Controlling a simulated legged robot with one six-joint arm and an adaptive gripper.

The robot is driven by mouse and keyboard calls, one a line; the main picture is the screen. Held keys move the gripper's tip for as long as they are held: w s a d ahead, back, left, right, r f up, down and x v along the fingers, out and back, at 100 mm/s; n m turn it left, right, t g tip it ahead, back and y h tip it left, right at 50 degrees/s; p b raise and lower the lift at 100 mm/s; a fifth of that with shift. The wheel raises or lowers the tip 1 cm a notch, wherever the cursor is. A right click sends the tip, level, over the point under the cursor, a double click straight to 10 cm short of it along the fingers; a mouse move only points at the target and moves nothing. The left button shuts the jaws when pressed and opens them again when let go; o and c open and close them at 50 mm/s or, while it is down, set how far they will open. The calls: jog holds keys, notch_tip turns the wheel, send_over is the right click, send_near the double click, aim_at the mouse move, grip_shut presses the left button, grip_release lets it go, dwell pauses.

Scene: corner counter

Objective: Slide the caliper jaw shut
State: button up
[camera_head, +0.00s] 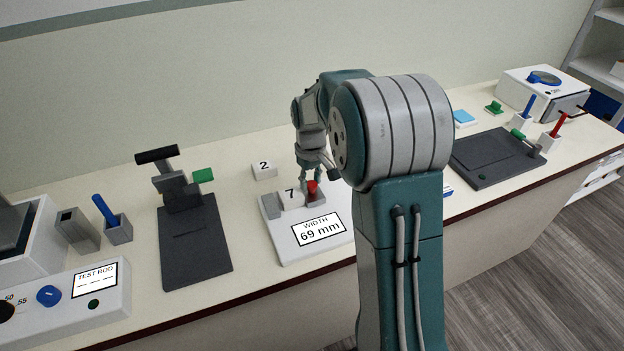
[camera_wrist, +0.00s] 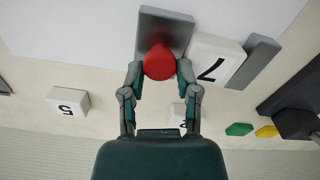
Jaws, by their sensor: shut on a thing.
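The caliper is a white base (camera_head: 277,236) with a display (camera_head: 318,229) reading "WIDTH 69 mm". Its left grey jaw (camera_head: 270,206) also shows in the wrist view (camera_wrist: 258,58). The other grey jaw (camera_wrist: 172,22) carries a red knob (camera_head: 312,187), which also shows in the wrist view (camera_wrist: 158,63). A white block marked 7 (camera_head: 291,195) stands between the jaws; it also shows in the wrist view (camera_wrist: 212,60). It sits close to both jaws; I cannot tell whether both touch it. My gripper (camera_head: 311,178) is shut on the red knob.
A white block marked 2 (camera_head: 264,171) stands behind the caliper. A block marked 5 (camera_wrist: 68,101) shows in the wrist view. A dark press-like device (camera_head: 190,240) stands left, another dark plate (camera_head: 485,158) right. The counter's front edge is close.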

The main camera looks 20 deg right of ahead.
jog(key=o, duration=0.9)
jog(key=shift+a+f, duration=0.1)
jog(key=shift+a, duration=0.15)
jog(key=shift+c, duration=0.2)
notch_tip(320, 180, up, 12)
dwell(0.8)
jog(key=s+a+r+m+t, duration=0.1)
jog(key=s+a+r, duration=0.15)
jog(key=s, duration=0.35)
jog(key=s+a+r+t, duration=0.2)
jog(key=s+r, duration=0.2)
jog(key=s, duration=0.3)
jog(key=s+a+f+m+t, duration=0.1)
jog(key=s, duration=0.6)
jog(key=s+a+f+m+t, duration=0.1)
jog(key=s+a+f, duration=0.1)
jog(key=s, duration=0.4)
jog(key=shift+s+f+t, duration=0.3)
jog(key=shift+s, duration=0.05)
